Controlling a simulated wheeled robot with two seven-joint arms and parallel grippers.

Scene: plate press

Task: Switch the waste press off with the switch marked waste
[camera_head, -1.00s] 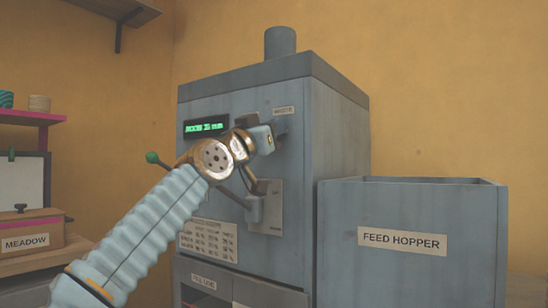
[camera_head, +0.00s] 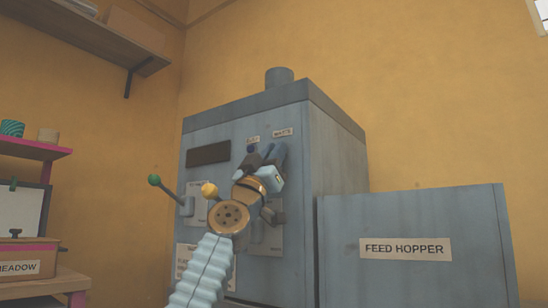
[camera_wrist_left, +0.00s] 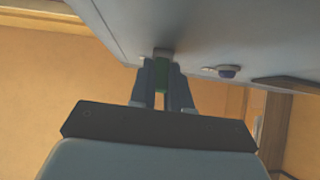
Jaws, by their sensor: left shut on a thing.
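The grey-blue press (camera_head: 320,165) stands in the head view with its front towards the left. A label that seems to read WASTE (camera_head: 283,132) is near the top right of that front. My left gripper (camera_head: 270,156) is raised against the front just below this label. In the left wrist view its two fingers (camera_wrist_left: 161,88) are shut on a small part with a green face (camera_wrist_left: 161,76), apparently the switch at the panel. The gripper mostly hides this part in the head view. The display (camera_head: 208,154) is dark. My right gripper is not in view.
A lever with a green knob (camera_head: 154,180) and one with a yellow knob (camera_head: 209,190) stick out left of and below my gripper. The feed hopper (camera_head: 420,215) stands at the right. A purplish knob (camera_wrist_left: 229,71) shows beside the fingers in the wrist view.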

